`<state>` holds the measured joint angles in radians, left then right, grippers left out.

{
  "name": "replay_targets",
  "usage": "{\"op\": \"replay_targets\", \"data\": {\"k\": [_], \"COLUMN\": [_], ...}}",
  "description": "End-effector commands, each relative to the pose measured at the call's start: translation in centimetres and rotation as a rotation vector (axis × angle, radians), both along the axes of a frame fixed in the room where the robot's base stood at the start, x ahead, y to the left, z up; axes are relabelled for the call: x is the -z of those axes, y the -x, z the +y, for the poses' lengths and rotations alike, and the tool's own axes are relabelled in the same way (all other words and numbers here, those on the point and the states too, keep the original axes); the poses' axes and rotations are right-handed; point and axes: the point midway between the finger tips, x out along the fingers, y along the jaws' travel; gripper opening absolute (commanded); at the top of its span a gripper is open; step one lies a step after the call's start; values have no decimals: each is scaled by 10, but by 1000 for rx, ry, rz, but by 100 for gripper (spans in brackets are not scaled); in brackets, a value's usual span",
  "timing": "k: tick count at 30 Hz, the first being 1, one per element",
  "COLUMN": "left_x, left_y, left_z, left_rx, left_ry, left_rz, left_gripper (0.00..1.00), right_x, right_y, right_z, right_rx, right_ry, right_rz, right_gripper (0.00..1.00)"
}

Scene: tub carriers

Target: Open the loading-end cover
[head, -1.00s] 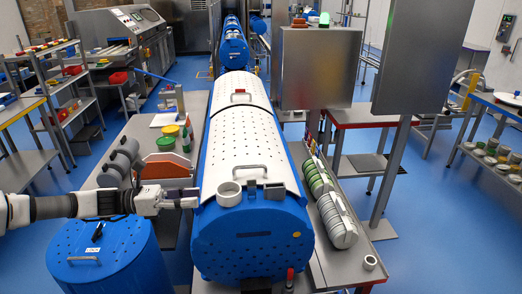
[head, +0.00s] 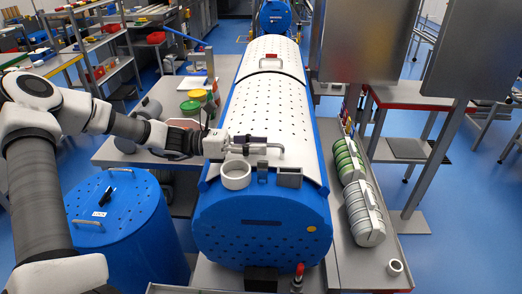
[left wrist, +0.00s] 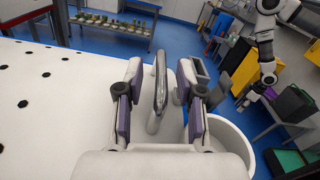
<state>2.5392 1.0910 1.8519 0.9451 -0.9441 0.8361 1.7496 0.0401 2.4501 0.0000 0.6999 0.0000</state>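The loading-end cover (head: 262,112) is the white perforated near section on top of the blue drum (head: 262,225). It lies closed on the drum. Its bar handle (head: 279,149) is near the front edge, and it also shows in the left wrist view (left wrist: 157,92). My left gripper (head: 258,144) is at this handle. In the left wrist view its fingers (left wrist: 160,88) are apart, with the handle bar between them and gaps visible on both sides. My right gripper (left wrist: 244,101) seems to show small at the right of that view; its fingers are unclear.
A white ring cup (head: 236,176) and a small grey box (head: 289,178) sit at the cover's front edge. A blue perforated tub (head: 130,225) stands left. Green and grey discs (head: 358,190) lie on the right ledge. Grey panels (head: 362,45) stand at right.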

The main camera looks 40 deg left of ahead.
Motion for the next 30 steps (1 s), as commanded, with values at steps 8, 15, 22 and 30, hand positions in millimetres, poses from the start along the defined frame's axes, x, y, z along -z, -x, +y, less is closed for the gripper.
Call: {"op": "replay_targets", "data": {"k": [8, 15, 22, 30], "left_x": [0, 0, 1, 6], "left_y": [-6, -6, -6, -25], "left_z": [-9, -9, -8, 3], "left_rx": [-2, -2, -2, -3], "left_ry": [0, 0, -1, -4], "left_rz": [0, 0, 1, -2], "left_gripper": [37, 0, 0, 0], "right_x": [1, 1, 2, 25], "right_y": [0, 0, 0, 0], "right_z": [0, 0, 0, 0], "right_rx": [0, 0, 0, 0], "right_ry": [0, 0, 0, 0], "right_rz": [-1, -1, -1, -1], "right_gripper": [40, 40, 40, 40]}}
